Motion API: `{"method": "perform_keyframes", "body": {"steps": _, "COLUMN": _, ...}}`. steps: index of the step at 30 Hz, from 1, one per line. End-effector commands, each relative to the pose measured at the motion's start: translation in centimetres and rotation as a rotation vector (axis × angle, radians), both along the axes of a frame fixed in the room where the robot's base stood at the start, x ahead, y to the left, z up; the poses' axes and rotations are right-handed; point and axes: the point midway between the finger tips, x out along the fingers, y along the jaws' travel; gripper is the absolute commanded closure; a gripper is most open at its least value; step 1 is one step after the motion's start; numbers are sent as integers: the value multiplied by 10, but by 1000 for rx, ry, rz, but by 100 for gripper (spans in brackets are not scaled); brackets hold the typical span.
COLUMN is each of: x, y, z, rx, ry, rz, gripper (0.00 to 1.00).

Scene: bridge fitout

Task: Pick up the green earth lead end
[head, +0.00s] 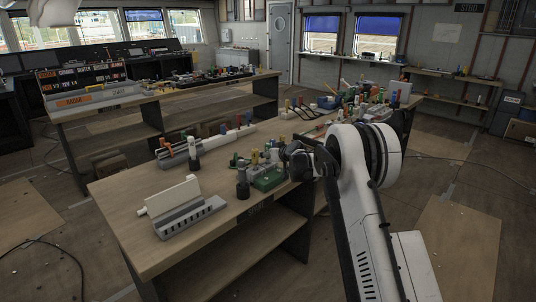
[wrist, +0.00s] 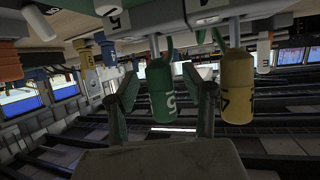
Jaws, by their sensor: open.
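The green earth lead end (wrist: 160,90) is a green cylinder with a white mark in the wrist view. My gripper (wrist: 163,98) is open, with one finger on each side of the green end in the picture. Whether the fingers touch it I cannot tell. In the head view my gripper (head: 298,158) is at the near workbench, among small coloured parts; I cannot pick out the green end there.
A yellow lead end (wrist: 238,88) hangs close to the right of my right finger. White, blue and orange ends hang at the left.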

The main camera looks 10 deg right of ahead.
Motion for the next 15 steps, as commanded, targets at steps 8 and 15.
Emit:
{"method": "perform_keyframes", "body": {"steps": 8, "x": 1, "y": 0, "z": -1, "rx": 0, "ry": 0, "rz": 0, "gripper": 59}}
{"method": "perform_keyframes", "body": {"steps": 15, "x": 1, "y": 0, "z": -1, "rx": 0, "ry": 0, "rz": 0, "gripper": 91}}
